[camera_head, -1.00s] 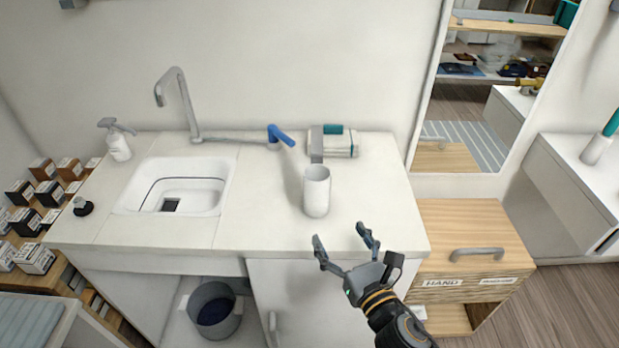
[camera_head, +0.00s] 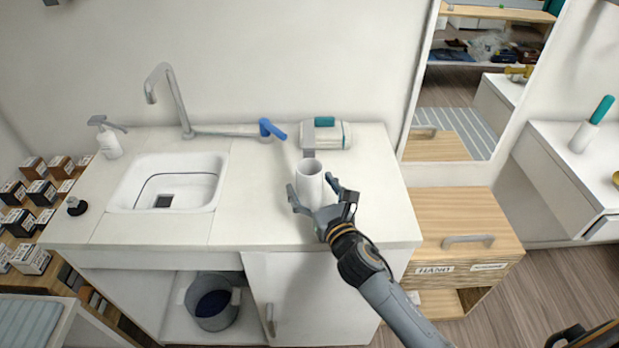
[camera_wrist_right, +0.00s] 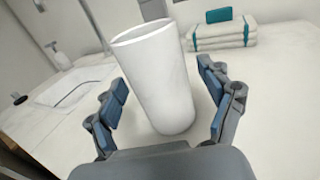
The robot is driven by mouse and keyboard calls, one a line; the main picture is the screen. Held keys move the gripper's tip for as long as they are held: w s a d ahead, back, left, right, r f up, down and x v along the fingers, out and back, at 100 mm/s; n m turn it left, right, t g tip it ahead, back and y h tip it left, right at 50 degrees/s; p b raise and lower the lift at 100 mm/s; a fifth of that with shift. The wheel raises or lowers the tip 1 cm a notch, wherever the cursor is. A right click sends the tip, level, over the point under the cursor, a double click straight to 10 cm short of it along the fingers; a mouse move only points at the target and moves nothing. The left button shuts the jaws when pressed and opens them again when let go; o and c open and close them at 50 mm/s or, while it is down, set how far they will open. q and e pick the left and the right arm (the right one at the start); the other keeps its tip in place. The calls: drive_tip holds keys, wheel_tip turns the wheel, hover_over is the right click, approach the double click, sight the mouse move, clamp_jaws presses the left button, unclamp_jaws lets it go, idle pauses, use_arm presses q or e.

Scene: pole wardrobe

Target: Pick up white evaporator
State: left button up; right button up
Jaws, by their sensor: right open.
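The white evaporator (camera_head: 309,181), a plain white open-topped cylinder, stands upright on the white counter (camera_head: 255,205). In the right wrist view the evaporator (camera_wrist_right: 160,75) sits between my fingers. My right gripper (camera_head: 312,190) is open, one finger on each side of the evaporator's lower part. In the wrist view gaps show between the blue finger pads and its wall, so it is not gripped. The gripper partly hides the evaporator's base in the head view. My left gripper is not in view.
The sink (camera_head: 168,182) and tap (camera_head: 171,95) are to the left. A wooden drawer unit (camera_head: 465,225) stands right of the counter. The counter between sink and evaporator is clear.

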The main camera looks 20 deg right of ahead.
sight(305, 168)
drive_tip(key=shift+w+a, duration=0.15)
drive_tip(key=shift+w, duration=0.9)
drive_tip(key=shift+c, duration=0.2)
clamp_jaws()
drive_tip(key=shift+r, duration=0.1)
drive_tip(key=shift+r, duration=0.15)
drive_tip(key=shift+r+p, duration=0.3)
drive_tip(key=shift+r, duration=0.85)
drive_tip(key=s+a+r+p, duration=0.1)
drive_tip(key=s+a+r, duration=0.3)
drive_tip(key=s+r, duration=0.6)
drive_tip(key=shift+s+a+r, duration=0.2)
drive_tip(key=shift+s+a, duration=0.2)
drive_tip(key=shift+s, duration=1.15)
